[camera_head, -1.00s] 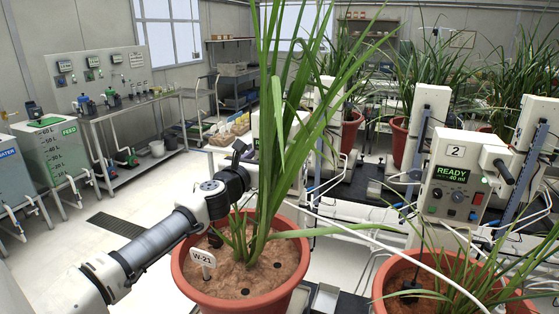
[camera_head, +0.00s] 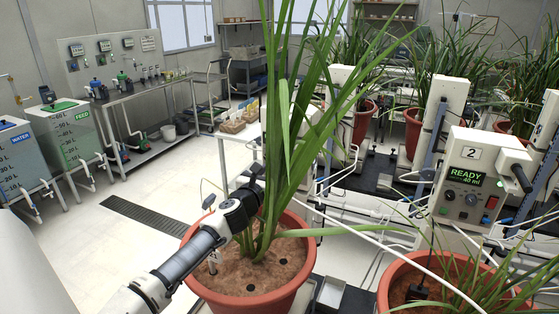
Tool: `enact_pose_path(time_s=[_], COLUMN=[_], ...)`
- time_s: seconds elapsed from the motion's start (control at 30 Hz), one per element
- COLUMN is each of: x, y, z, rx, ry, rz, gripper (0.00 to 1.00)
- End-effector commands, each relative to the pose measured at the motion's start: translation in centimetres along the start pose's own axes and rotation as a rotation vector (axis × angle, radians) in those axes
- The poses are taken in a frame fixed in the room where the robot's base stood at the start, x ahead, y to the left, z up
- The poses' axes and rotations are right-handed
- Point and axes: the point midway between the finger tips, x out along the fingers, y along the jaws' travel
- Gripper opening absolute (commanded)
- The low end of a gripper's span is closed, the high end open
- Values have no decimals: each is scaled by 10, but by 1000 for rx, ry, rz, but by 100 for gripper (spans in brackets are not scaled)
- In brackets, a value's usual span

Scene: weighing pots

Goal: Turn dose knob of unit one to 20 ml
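My arm reaches in from the lower left over the near left pot (camera_head: 215,290). My gripper (camera_head: 256,174) is at the arm's dark end, against the tall green leaves (camera_head: 283,130); its fingers are too small and covered to tell open from shut. Unit one and its dose knob cannot be made out; leaves and my arm cover the area behind the near left pot. The unit marked 2 (camera_head: 486,153) stands at the right, its green display (camera_head: 465,176) reading READY and 40 ml, with small dark knobs and a red switch below.
A second potted plant (camera_head: 385,285) stands at the lower right, with a white tube (camera_head: 395,247) crossing in front of the units. The WATER and FEED tanks (camera_head: 72,135) and a metal bench (camera_head: 150,92) are at the left. The floor (camera_head: 100,245) left of my arm is clear.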

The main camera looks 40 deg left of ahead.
Motion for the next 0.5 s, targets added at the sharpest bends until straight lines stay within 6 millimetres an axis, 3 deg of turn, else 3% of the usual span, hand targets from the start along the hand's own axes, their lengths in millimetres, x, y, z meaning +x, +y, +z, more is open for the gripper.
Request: enact_pose_path(time_s=[0.2, 0.5], x=[39, 56], y=[-1, 0], z=[3, 1], rx=[-2, 0], ry=[2, 1], rz=[-1, 0], gripper=[45, 45])
